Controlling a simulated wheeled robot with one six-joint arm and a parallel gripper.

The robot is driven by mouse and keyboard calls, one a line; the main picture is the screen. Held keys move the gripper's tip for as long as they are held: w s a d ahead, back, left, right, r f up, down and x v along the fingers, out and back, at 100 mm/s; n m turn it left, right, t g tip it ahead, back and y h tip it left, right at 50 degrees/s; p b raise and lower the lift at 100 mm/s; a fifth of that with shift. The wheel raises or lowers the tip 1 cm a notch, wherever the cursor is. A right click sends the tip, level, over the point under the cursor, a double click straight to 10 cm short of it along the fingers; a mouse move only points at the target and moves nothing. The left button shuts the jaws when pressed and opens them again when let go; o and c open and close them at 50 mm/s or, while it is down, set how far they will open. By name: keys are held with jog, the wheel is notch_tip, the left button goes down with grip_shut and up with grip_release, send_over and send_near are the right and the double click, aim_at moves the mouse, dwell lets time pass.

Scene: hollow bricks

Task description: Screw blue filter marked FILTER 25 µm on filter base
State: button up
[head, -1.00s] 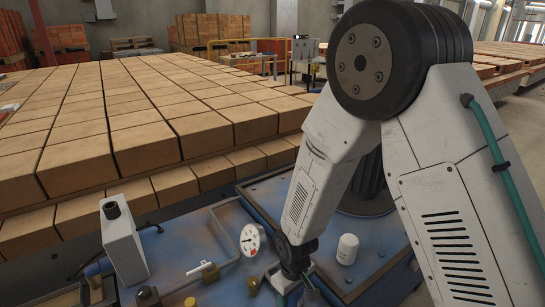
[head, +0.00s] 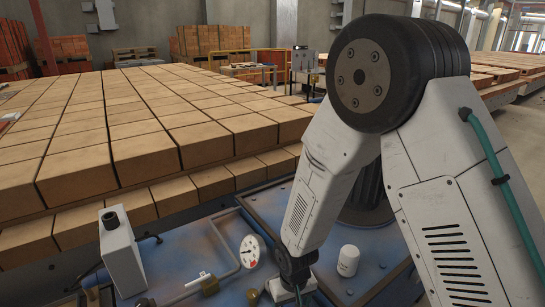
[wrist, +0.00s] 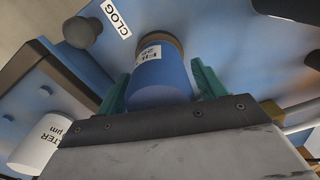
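The blue filter (wrist: 160,85) shows in the wrist view, with a white label that reads in part "FIL" and "25". My gripper (wrist: 161,80) has its green fingers on both sides of the filter and appears shut on it. The filter's far end meets a brownish round ring (wrist: 164,42), which looks like the filter base; I cannot tell whether the two are threaded together. In the head view, my wrist hangs low at the bottom edge, and the fingers and blue filter are not visible.
A white filter (head: 348,260) stands on the blue surface, also in the wrist view (wrist: 38,140). A pressure gauge (head: 249,251), pipe and brass valve (head: 209,285) lie left of my wrist. A grey box (head: 121,250) stands further left. Brick stacks (head: 150,150) fill the back.

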jog(key=shift+o, duration=0.3)
notch_tip(320, 180, up, 8)
jog(key=shift+s+f, duration=0.1)
jog(key=shift+f, duration=0.15)
jog(key=s+d+r+m, duration=0.1)
jog(key=s+d+r, duration=0.5)
jog(key=r, duration=0.3)
jog(key=s+d+r+m+t, duration=0.1)
jog(key=s+d+r, duration=0.6)
jog(key=r, duration=0.3)
jog(key=s+d+r+m, duration=0.1)
jog(key=s+d+r, duration=0.5)
jog(key=d+r, duration=0.2)
jog(key=shift+s+d+r+m, duration=0.25)
jog(key=shift+r+m, duration=0.15)
jog(key=shift+r, duration=0.45)
